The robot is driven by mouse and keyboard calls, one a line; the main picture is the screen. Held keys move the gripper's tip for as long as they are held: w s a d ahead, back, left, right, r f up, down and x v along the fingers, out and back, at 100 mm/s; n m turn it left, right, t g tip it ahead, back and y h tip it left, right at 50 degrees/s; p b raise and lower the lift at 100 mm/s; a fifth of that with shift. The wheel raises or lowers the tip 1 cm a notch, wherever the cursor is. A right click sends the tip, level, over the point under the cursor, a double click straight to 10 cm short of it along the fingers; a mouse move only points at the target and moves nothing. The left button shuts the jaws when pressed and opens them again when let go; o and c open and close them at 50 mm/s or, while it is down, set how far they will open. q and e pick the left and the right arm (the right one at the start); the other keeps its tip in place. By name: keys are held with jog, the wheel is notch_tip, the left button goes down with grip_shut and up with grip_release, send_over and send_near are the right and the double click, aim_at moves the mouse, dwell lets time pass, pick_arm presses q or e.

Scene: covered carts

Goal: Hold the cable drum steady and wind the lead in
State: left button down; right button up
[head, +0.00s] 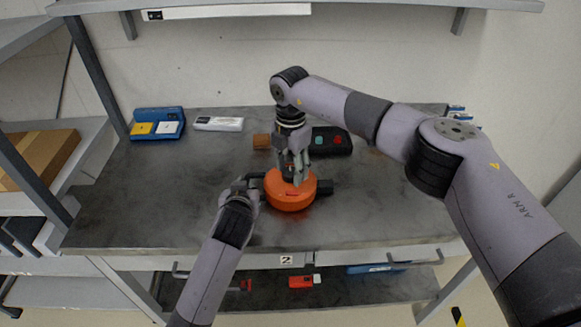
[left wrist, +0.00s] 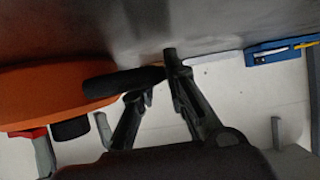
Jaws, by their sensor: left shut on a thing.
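The orange cable drum (head: 289,196) stands on the dark bench top near its front. It also shows in the left wrist view (left wrist: 45,92), with a black side handle (left wrist: 118,82) sticking out. My left gripper (head: 254,186) is at the drum's left side, shut on that handle; its fingers also show in the wrist view (left wrist: 155,80). My right gripper (head: 295,178) points down over the drum top. Its grey fingers stand apart on either side of a dark knob (left wrist: 70,129), with a gap visible. The lead cannot be made out.
Behind the drum are a black box with red and green buttons (head: 332,140) and a brown block (head: 262,141). The bench is clear at front left and right.

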aim_at(291, 170)
jog(key=shift+o, duration=0.6)
jog(key=shift+r, duration=0.1)
notch_tip(291, 170, up, 12)
pick_arm(q)
jog(key=c, duration=1.5)
grip_release()
jog(key=shift+c, duration=0.2)
jog(key=shift+s, duration=0.1)
